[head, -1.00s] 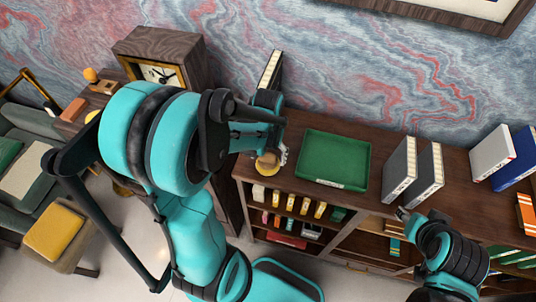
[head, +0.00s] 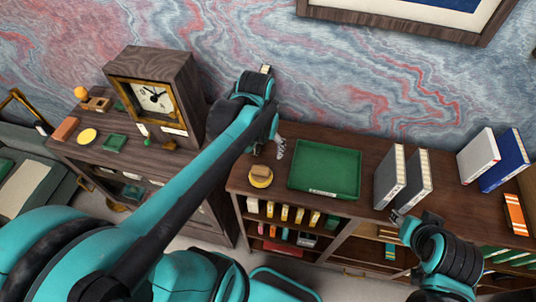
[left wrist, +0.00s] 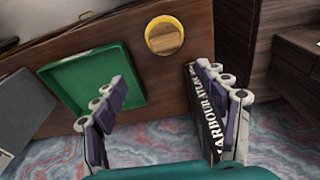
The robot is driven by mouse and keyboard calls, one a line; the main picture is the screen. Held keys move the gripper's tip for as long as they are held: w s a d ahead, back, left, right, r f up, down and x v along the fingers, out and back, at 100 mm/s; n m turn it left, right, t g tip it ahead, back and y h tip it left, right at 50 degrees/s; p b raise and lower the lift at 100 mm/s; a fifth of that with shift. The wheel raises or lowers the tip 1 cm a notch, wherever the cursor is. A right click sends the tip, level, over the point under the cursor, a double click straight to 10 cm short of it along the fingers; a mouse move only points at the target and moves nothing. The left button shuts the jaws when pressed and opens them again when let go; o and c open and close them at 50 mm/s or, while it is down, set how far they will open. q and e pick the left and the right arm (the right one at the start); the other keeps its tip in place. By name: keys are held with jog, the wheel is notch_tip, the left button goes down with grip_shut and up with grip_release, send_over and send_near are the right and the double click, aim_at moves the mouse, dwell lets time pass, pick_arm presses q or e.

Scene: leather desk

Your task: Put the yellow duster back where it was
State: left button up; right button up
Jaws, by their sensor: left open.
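The yellow duster, a round yellow piece with a wooden top (head: 260,176), rests on the brown shelf top just left of the green tray (head: 325,190). In the left wrist view it is a yellow ring around a wooden disc (left wrist: 164,37), beside the tray (left wrist: 128,62). My left gripper (head: 268,150) is behind the duster, towards the wall, apart from it. Its two fingers (left wrist: 165,92) stand wide apart with nothing held between them. My right gripper (head: 398,216) is low at the shelf's front, below the grey binders; its jaws are too small to judge.
A dark book lettered "HARBOUR ATLAS" (left wrist: 198,112) stands close beside a left finger. Grey binders (head: 390,176) stand right of the tray. The left cabinet holds a clock (head: 155,97), a yellow disc (head: 87,135) and a green square (head: 114,142).

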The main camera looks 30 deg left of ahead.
pick_arm(q)
jog(key=s+d+r+m+t, duration=0.2)
jog(key=s+d+t, duration=0.2)
jog(key=d+t, duration=0.1)
jog(key=shift+s+d+t, duration=0.3)
jog(key=shift+t, duration=0.1)
